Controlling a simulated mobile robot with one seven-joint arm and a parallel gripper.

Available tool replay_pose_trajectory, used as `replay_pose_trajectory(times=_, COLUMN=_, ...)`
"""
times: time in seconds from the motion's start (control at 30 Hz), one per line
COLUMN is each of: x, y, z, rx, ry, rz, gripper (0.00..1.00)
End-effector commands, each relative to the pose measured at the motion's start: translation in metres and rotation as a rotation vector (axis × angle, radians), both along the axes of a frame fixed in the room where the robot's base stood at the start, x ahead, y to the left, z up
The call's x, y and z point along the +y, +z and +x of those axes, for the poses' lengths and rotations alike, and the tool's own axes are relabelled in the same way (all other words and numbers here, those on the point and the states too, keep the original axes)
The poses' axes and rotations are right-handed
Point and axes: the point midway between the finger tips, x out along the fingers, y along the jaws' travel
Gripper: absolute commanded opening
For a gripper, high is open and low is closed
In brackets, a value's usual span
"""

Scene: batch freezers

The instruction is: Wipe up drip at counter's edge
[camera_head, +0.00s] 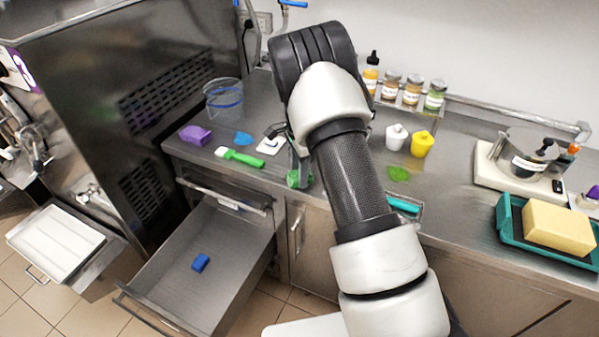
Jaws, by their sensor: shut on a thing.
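A bright green drip (398,173) lies on the steel counter (455,205), right of my arm and near the front edge. My gripper (298,172) points down at the counter's front edge, left of the drip. It is shut on a green thing (298,180), perhaps a cloth or sponge, partly hidden by the fingers. My arm covers much of the counter between the gripper and the drip.
A drawer (180,270) with a blue block (200,262) stands open below. A green brush (240,157), purple cloth (195,135) and clear bucket (223,100) sit left; a teal tray (510,225) sits right.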

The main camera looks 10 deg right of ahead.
Motion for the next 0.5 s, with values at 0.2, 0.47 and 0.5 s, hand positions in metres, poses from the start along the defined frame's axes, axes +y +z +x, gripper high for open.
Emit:
replay_pose_trajectory(times=0.2, x=0.0, y=-0.0052, z=0.0, rx=0.0, ry=0.0, rz=0.0, gripper=0.22)
replay_pose_trajectory(times=0.47, x=0.0, y=-0.0104, z=0.0001, rx=0.0, ry=0.0, rz=0.0, gripper=0.22)
replay_pose_trajectory(times=0.5, x=0.0, y=-0.0112, z=0.0001, rx=0.0, ry=0.0, rz=0.0, gripper=0.22)
